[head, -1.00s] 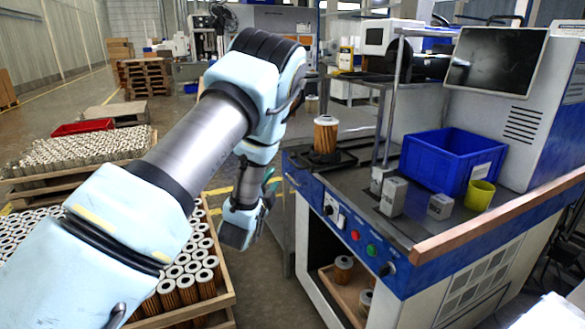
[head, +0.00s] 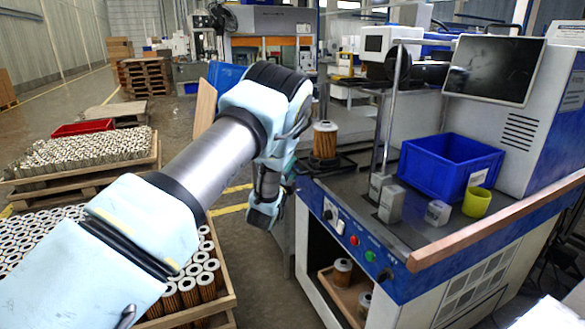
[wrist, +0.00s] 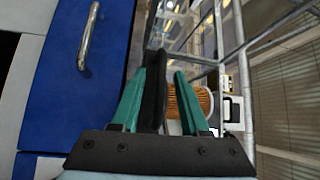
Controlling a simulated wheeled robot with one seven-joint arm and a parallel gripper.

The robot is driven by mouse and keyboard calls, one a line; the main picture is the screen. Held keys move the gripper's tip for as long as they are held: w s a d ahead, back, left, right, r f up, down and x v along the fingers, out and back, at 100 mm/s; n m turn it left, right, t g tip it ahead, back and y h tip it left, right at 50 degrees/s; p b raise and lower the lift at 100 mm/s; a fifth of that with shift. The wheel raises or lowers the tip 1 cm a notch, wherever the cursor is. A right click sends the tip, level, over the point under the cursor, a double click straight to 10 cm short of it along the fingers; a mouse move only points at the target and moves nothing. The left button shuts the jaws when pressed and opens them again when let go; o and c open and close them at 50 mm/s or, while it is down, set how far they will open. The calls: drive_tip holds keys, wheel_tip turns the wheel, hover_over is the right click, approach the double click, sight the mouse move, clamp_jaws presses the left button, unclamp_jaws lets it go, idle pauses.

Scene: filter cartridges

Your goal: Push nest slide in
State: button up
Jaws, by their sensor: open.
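The filter cartridge (head: 325,140), orange-brown with a pale top, stands upright on the black nest slide (head: 343,163) at the bench's left end. In the wrist view, the cartridge (wrist: 185,106) shows partly behind the right finger. A black edge, seemingly the nest slide (wrist: 154,88), shows between the teal fingers. My gripper (wrist: 158,72) is open and holds nothing that I can see. In the head view it hangs low at the bench's left end, left of the cartridge. I cannot tell whether a finger touches the slide.
A blue bin (head: 450,165), a yellow cup (head: 478,199) and small grey blocks (head: 391,204) stand on the bench, right of the slide. A crate of cartridges (head: 228,300) is below my arm. The blue panel (wrist: 75,85) with a metal handle is close by.

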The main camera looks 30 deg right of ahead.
clamp_jaws()
idle(0.4)
drive_tip(key=shift+d, duration=0.1)
idle(1.0)
